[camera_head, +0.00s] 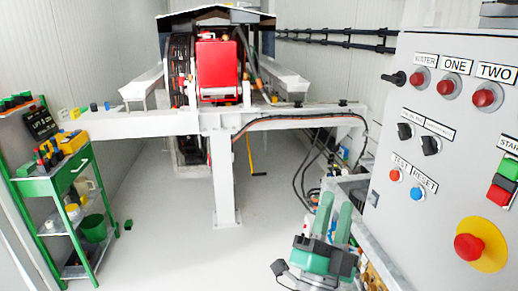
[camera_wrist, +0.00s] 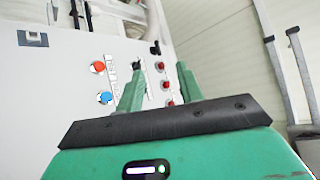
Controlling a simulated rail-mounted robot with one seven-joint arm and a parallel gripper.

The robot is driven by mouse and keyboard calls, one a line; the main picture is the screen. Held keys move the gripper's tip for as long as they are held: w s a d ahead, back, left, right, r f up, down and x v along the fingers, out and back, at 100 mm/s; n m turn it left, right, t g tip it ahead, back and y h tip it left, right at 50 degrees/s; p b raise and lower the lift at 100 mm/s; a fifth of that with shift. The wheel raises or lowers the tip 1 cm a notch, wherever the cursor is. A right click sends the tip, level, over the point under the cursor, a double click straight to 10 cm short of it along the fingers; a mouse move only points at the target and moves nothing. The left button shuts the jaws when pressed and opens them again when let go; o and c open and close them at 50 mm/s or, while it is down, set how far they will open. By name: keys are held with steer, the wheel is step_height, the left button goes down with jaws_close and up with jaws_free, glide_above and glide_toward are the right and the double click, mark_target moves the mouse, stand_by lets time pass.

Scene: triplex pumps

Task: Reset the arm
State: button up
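My gripper (camera_head: 336,205) is at the lower centre of the head view, left of the grey control panel. Its two green fingers point up and stand apart, with nothing visible between them. In the wrist view my gripper (camera_wrist: 160,72) also shows its fingers spread, with the control panel (camera_wrist: 60,85) beyond them. The arm behind the gripper is mostly cut off by the lower edge of the head view.
The control panel (camera_head: 440,100) at right carries red knobs, switches, a blue reset button (camera_head: 416,193) and an emergency stop (camera_head: 468,247). A green tool cart (camera_head: 65,175) stands left. A red pump (camera_head: 218,68) sits on a white frame (camera_head: 222,165). Floor between is mostly clear.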

steer(key=s+a+r+n+t+y, duration=0.2)
steer(key=s+a+r+n+y, duration=0.8)
steer(key=r+n+y, duration=0.15)
steer(key=s+a+r+n, duration=0.3)
steer(key=s+r, duration=0.1)
steer(key=s, duration=0.6)
step_height(320, 180, up, 37)
steer(key=p, duration=3.7)
step_height(320, 180, down, 38)
steer(key=b, duration=3.7)
steer(key=shift+w+r+g, duration=0.15)
steer(key=shift+w+g, duration=0.15)
steer(key=shift+g, duration=0.1)
steer(key=shift+h, duration=0.25)
steer(key=shift+c, duration=0.3)
